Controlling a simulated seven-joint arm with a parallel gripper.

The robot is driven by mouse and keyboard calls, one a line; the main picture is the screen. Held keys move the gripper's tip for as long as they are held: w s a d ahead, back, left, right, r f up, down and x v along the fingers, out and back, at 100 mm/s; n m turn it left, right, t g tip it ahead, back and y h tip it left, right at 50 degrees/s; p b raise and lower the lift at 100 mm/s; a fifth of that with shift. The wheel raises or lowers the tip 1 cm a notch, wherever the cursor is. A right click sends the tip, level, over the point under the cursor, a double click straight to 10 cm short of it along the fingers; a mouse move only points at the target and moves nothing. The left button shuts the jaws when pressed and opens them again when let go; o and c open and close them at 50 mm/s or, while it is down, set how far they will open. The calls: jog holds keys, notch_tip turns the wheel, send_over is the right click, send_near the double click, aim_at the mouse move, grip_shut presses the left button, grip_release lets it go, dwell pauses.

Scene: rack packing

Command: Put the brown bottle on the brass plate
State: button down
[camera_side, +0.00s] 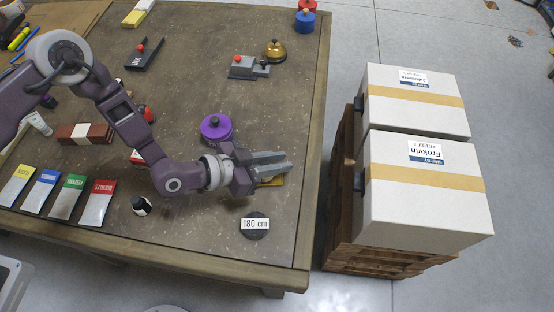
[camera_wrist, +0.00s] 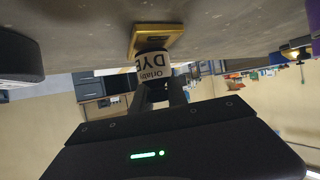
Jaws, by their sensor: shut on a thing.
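My gripper (camera_side: 272,165) is low over the near right part of the table, with its fingers level. In the wrist view my gripper (camera_wrist: 160,92) is shut on the brown bottle (camera_wrist: 152,69), which has a white label with black lettering. That view is upside down, with the table along its top. The brass plate (camera_wrist: 158,39) is at the bottle's end there; I cannot tell whether they touch. In the side view the brass plate (camera_side: 273,182) shows in part beneath my fingers, and the bottle is hidden.
A black disc with a "180 cm" label (camera_side: 255,225) is close in front of the plate. A small black-and-white item (camera_side: 141,205) is to the left. White boxes (camera_side: 425,190) stand beyond the table's right edge.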

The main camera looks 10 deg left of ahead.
jog(key=shift+f, duration=0.15)
jog(key=c, duration=1.4)
grip_release()
jog(key=shift+o, duration=0.2)
